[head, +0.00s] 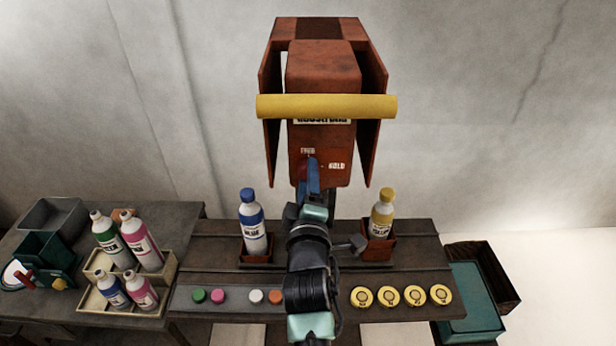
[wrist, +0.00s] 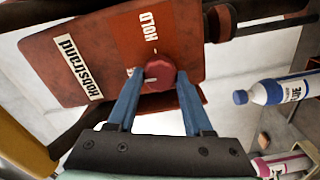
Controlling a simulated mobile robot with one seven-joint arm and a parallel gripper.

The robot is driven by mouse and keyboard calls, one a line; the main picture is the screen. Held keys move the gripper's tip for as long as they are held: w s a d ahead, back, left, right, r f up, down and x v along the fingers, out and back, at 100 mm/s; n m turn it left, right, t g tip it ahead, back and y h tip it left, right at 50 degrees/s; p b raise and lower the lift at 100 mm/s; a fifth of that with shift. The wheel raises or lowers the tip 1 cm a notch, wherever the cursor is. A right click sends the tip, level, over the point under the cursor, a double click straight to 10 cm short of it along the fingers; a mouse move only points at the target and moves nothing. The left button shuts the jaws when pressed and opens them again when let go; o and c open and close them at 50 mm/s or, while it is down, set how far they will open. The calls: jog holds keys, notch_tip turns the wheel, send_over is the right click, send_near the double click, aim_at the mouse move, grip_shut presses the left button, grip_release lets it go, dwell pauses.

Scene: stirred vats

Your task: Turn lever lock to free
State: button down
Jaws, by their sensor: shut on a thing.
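The lever lock is a round red knob (wrist: 160,74) on the front of a rust-red machine (head: 321,75). FREE is printed above the knob and HOLD to its right in the head view. My gripper (wrist: 158,84) has its blue fingers on both sides of the knob, shut on it. A pale pointer mark on the knob faces left in the wrist view, which appears to be the FREE side. In the head view my gripper (head: 313,178) and arm hide most of the knob. A yellow bar (head: 326,106) crosses the machine above.
A blue-capped bottle (head: 252,222) and a yellow-capped bottle (head: 382,213) stand in holders either side of my arm. Several coloured buttons and yellow discs (head: 388,296) line the bench front. More bottles stand in a cream crate (head: 166,285) at left. A dark open box (head: 497,273) is at right.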

jog(key=shift+n, duration=0.4)
jog(key=shift+c, duration=1.5)
grip_release()
jog(key=s+b, duration=0.4)
jog(key=s, duration=0.9)
